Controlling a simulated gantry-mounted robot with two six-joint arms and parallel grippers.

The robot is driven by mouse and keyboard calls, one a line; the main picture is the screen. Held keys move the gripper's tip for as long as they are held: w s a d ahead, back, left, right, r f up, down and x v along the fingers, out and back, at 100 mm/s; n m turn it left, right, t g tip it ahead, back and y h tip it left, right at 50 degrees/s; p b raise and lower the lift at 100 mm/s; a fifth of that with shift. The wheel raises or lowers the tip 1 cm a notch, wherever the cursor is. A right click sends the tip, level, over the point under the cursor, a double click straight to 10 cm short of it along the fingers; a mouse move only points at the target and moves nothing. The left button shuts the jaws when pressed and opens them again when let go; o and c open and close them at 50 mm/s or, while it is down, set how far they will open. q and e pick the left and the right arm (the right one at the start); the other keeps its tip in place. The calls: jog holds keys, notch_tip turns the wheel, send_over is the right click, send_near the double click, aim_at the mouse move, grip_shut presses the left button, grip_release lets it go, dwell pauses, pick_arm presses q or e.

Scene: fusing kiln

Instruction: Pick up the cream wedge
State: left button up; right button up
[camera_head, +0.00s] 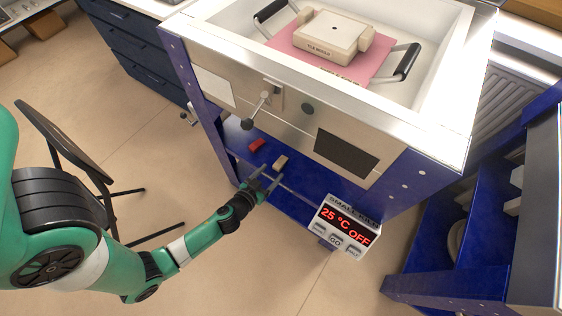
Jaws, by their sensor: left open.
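The cream wedge (281,162) is a small beige block lying on the blue shelf (287,205) under the kiln. My left gripper (270,177) is open at the shelf, just in front of the wedge. Its fingers point towards the wedge, and I cannot tell whether one touches it. My right gripper does not show.
A red block (257,145) lies on the shelf left of the wedge. The kiln controller (346,226), reading 25 °C OFF, stands at the shelf's right. The kiln (300,110) overhangs the shelf, with a latch handle (258,108) on its front. A dark chair (75,160) stands at left.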

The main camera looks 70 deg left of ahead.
aim_at(278, 164)
pick_arm(q)
jog(key=shift+w+a+f, duration=0.15)
jog(key=shift+w+a, duration=0.05)
jog(key=shift+s+d+f, duration=0.1)
jog(key=shift+s, duration=0.05)
jog(key=x, duration=0.5)
jog(key=shift+a+r, duration=0.25)
jog(key=shift+d, duration=0.1)
jog(key=shift+c, duration=0.7)
grip_shut()
